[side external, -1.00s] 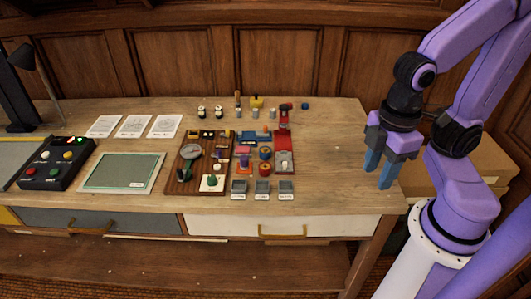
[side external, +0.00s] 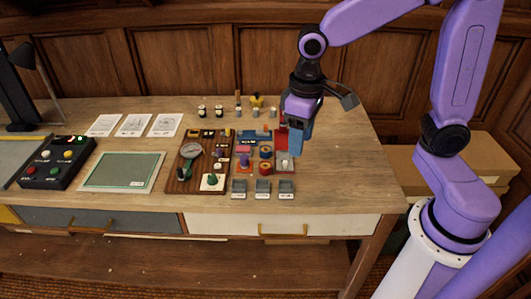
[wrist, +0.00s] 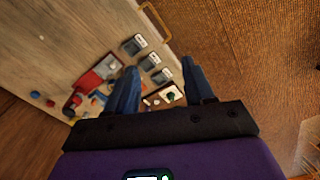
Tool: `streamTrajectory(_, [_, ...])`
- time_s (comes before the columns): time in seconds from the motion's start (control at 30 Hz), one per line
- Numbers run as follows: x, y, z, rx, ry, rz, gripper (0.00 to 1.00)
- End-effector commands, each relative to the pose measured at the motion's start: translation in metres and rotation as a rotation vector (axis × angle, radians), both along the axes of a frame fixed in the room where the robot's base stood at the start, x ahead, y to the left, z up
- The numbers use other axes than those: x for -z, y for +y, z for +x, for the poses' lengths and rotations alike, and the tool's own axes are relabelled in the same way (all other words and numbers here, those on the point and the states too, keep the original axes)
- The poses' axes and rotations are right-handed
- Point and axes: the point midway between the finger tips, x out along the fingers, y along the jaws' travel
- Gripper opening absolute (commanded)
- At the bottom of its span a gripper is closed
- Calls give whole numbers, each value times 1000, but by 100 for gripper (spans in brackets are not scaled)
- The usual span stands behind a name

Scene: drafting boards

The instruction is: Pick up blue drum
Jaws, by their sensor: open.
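Small blue round pieces lie on the bench, and I cannot tell for sure which is the blue drum. A blue-sided round piece (side external: 265,153) stands among the board parts in the side view. My gripper (side external: 295,142) is open and empty, pointing down above the right side of the parts. In the side view it hides part of the red stand and the back right pieces. Its fingers also show in the wrist view (wrist: 158,82).
Three small grey bins (side external: 263,187) stand at the bench's front edge. A wooden board with a magnifier (side external: 192,151), a green mat (side external: 122,171) and a button box (side external: 56,165) are to the left. The bench right of the parts is clear.

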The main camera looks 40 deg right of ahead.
Motion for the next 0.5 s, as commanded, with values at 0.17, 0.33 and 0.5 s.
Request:
streamTrajectory(0.17, [9, -9, 70, 286, 6, -3, 53])
streamTrajectory(0.33, [21, -33, 131, 552, 12, -4, 53])
streamTrajectory(0.5, [38, -69, 185, 814, 15, -4, 53])
